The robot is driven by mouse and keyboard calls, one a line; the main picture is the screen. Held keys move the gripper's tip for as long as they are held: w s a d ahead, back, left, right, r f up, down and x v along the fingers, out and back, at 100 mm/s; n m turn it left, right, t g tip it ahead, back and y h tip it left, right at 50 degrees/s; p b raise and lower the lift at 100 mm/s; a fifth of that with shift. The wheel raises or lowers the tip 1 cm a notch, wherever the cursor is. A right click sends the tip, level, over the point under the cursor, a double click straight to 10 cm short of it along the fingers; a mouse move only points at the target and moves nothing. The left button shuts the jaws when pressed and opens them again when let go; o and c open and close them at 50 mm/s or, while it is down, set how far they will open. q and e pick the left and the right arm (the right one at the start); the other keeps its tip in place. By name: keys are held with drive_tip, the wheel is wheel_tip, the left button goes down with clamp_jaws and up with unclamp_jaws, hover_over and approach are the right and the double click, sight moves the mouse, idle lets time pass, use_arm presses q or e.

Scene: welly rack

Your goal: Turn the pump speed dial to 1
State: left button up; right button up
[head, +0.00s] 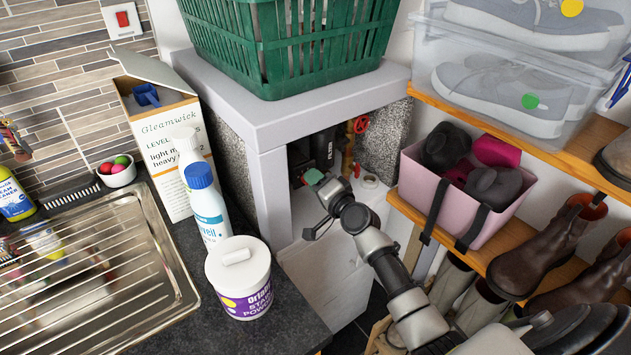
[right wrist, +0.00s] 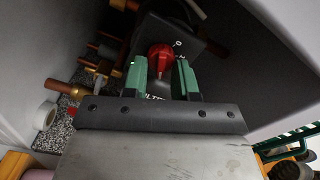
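The red pump speed dial (right wrist: 160,57) sits on the face of a black box (right wrist: 187,38) in the right wrist view. My right gripper (right wrist: 161,76) is open, its two green-tipped fingers on either side of the dial. I cannot tell whether the fingers touch it. Pale marks show on the box near the dial, too small to read surely. In the head view my right gripper (head: 318,196) reaches into the recess under the grey counter. The dial is hidden or too small to make out there. My left gripper is not in view.
The grey counter (head: 280,120) and its side panels close in the recess. A green basket (head: 262,52) stands on top. Copper pipes and a red valve wheel (head: 361,123) are beside the black box. White tub (head: 238,284) and bottles stand left; pink bin (head: 433,196) is right.

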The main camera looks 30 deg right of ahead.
drive_tip(key=c, duration=0.4)
drive_tip(key=shift+o, duration=0.2)
drive_tip(key=shift+s+a+r+n, duration=0.1)
drive_tip(key=shift+a+n, duration=0.1)
drive_tip(key=shift+n, duration=2.75)
drive_tip(key=shift+w+a+r+n, duration=0.1)
drive_tip(key=shift+a+n, duration=0.05)
drive_tip(key=shift+n, duration=2.85)
drive_tip(key=shift+s+a+n, duration=0.1)
drive_tip(key=shift+a+n, duration=0.1)
drive_tip(key=shift+n, duration=2.75)
drive_tip(key=o, duration=0.8)
